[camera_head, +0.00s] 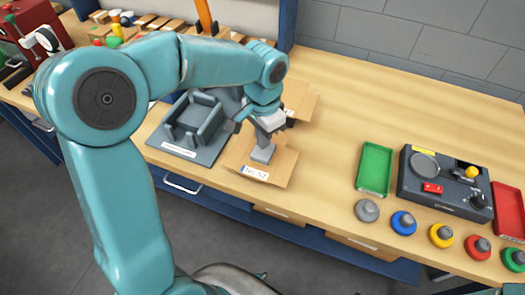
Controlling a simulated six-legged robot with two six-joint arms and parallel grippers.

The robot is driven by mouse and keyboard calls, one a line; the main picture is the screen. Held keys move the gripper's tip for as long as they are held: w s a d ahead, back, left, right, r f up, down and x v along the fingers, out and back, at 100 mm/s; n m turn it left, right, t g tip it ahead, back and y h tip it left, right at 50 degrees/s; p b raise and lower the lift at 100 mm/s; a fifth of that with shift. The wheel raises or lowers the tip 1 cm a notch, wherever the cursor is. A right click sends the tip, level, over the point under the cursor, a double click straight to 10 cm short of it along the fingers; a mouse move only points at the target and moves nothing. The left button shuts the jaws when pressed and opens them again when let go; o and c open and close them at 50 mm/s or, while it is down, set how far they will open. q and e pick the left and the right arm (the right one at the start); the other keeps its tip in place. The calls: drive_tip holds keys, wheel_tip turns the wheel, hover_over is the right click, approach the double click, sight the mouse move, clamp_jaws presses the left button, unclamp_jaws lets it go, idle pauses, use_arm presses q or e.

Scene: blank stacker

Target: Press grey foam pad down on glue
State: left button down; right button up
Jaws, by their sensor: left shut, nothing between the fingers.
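The grey foam pad (263,153) shows as a small grey block on a brown cardboard piece (278,178) with a white label, near the front edge of the bench. My left gripper (266,137) points down directly over the pad. Its fingers are shut and empty, with the tips at or just above the pad's top; I cannot tell whether they touch. No glue is visible; whatever lies under the pad is hidden. My right gripper is not in view.
A dark grey fixture (192,120) stands left of the cardboard. To the right are a green tray (375,168), a dark control box (440,203), a red tray (508,210) and several coloured round knobbed pieces along the front edge. The bench behind them is clear.

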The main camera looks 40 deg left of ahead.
use_arm(q)
drive_tip(key=shift+f+b, duration=0.6)
drive_tip(key=shift+f, duration=0.3)
idle(2.1)
wheel_tip(320, 180, up, 8)
drive_tip(key=p, duration=0.6)
drive_tip(key=shift+p, duration=0.35)
idle(0.5)
drive_tip(key=shift+s, duration=0.1)
